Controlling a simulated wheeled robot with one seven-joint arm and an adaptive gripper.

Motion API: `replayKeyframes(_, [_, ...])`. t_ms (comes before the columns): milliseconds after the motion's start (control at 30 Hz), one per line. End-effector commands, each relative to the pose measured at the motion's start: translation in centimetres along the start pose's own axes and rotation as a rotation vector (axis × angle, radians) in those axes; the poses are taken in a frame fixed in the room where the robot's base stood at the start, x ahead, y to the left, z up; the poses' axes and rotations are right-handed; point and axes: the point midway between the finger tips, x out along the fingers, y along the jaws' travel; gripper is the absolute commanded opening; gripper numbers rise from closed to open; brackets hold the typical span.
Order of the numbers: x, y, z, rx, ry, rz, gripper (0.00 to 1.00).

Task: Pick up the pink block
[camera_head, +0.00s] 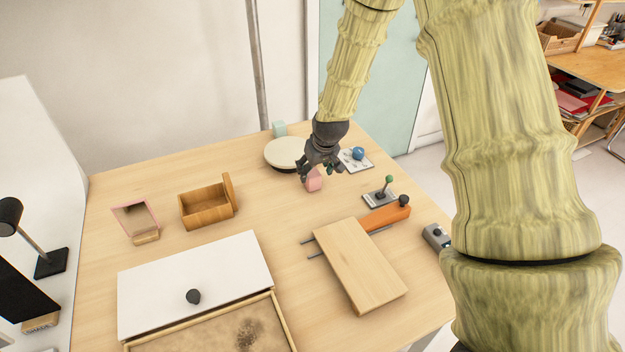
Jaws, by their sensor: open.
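The pink block (314,182) sits on the wooden table, right of the middle and in front of the round cream disc. My gripper (308,176) is dark and points down at the block, with its fingers open. The fingers overlap the block's upper left part in this view, and I cannot tell whether they touch it. The block's lower front and right side show.
The round disc (286,152) and a mint block (279,129) stand behind. A blue ball (358,154) on a plate and a green-knobbed lever (389,181) stand right. A wooden board (360,265) lies in front. An open wooden box (206,207) stands left.

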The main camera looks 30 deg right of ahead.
Motion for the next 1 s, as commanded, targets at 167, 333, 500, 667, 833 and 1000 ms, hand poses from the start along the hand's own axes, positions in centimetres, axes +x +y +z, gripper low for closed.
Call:
replayKeyframes(167, [1.5, 0.0, -0.1, 0.0, -0.003, 0.0, 0.65])
replayKeyframes(333, [3.2, 0.0, -0.1, 0.0, -0.002, 0.0, 0.65])
replayKeyframes(500, [4.4, 0.0, -0.1, 0.0, -0.002, 0.0, 0.65])
replayKeyframes(667, [4.8, 0.0, -0.1, 0.001, -0.001, 0.0, 0.65])
replayKeyframes(833, [4.8, 0.0, -0.1, 0.0, -0.001, 0.0, 0.65])
replayKeyframes(1000, [4.8, 0.0, -0.1, 0.0, -0.001, 0.0, 0.38])
